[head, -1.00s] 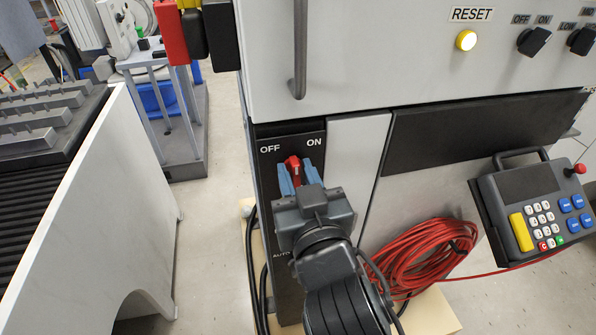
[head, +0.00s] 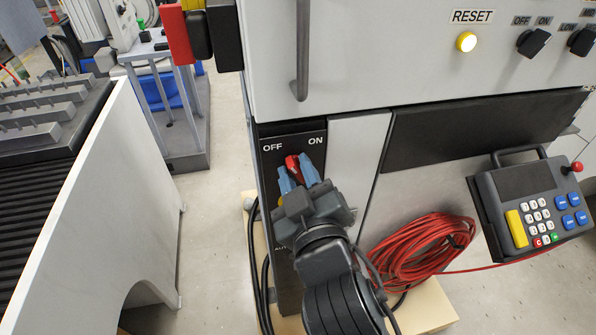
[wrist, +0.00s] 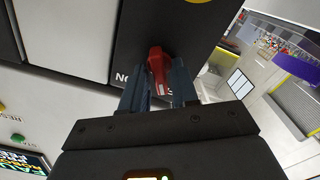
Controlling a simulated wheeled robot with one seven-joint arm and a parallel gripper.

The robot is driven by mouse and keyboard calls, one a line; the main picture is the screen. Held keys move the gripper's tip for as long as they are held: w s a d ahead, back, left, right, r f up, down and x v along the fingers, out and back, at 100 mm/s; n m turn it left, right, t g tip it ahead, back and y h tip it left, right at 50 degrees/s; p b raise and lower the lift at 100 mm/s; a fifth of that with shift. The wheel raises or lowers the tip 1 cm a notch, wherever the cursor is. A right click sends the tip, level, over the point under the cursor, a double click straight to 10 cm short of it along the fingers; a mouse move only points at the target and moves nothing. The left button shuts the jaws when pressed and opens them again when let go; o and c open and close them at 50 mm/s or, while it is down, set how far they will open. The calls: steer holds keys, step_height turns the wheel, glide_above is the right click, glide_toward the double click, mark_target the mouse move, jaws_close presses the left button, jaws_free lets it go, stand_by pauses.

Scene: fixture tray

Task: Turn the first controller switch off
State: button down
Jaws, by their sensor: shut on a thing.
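The first controller switch is a red rotary handle (head: 294,165) on a black panel (head: 268,183) under the OFF and ON labels. My gripper (head: 298,174) has its blue fingers on both sides of the red handle and is shut on it. The handle's top leans left of upright, pointing between OFF and ON. In the wrist view the red handle (wrist: 158,70) stands between the two fingers (wrist: 159,88). My gripper hides the panel below the handle, apart from a bit of yellow at its left edge.
A grey door handle (head: 300,50) hangs above the panel. A coiled red cable (head: 425,250) and a teach pendant (head: 532,205) are to the right. A white machine housing (head: 100,215) stands at the left, with open floor between.

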steer(key=c, duration=1.1)
jaws_free()
steer(key=shift+c, duration=0.2)
steer(key=b+v, duration=0.1)
steer(key=v, duration=0.7)
steer(key=shift+b, duration=0.35)
steer(key=shift+w, duration=0.1)
